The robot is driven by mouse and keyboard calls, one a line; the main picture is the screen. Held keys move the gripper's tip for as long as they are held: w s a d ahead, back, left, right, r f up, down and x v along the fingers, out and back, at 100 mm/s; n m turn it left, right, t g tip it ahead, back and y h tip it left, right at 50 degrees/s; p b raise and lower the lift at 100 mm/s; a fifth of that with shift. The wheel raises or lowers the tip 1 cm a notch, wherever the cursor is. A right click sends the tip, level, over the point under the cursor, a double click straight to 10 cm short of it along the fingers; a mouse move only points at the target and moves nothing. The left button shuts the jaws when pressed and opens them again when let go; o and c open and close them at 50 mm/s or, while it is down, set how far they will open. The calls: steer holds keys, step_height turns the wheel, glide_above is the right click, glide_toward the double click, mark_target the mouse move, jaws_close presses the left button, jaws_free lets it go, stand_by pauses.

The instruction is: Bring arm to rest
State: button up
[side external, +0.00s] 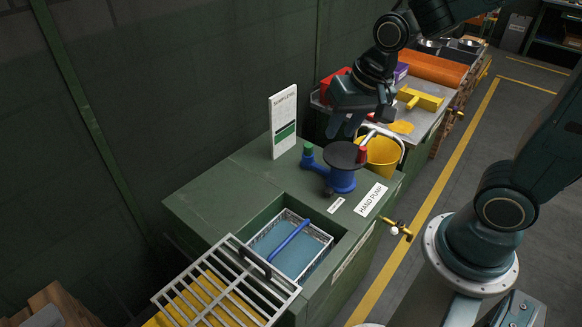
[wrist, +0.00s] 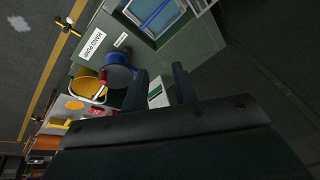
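My gripper (side external: 343,126) hangs in the air above the green cabinet (side external: 235,180), over the blue hand pump (side external: 341,180) with its round dark top. Its two fingers point down and are apart. In the wrist view my gripper (wrist: 163,90) shows its fingers spread, with a white and green board (wrist: 158,95) seen in the gap behind them. Nothing is held between the fingers. The pump (wrist: 118,72) also shows in the wrist view, left of the fingers.
A white level board (side external: 283,120) stands upright behind the pump. A yellow bucket (side external: 381,158) is right of it. An open sump (side external: 290,250) with blue liquid and a metal grate (side external: 225,290) lie in front. A bench (side external: 425,115) with a yellow tool stands behind.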

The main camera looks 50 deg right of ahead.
steer(key=s+r+n+t, duration=0.1)
steer(key=s+r+n, duration=0.5)
steer(key=s, duration=0.5)
steer(key=shift+s+d+r+t, duration=0.3)
steer(key=shift+s+r+t, duration=0.1)
steer(key=shift+r, duration=0.7)
steer(key=shift+c, duration=0.2)
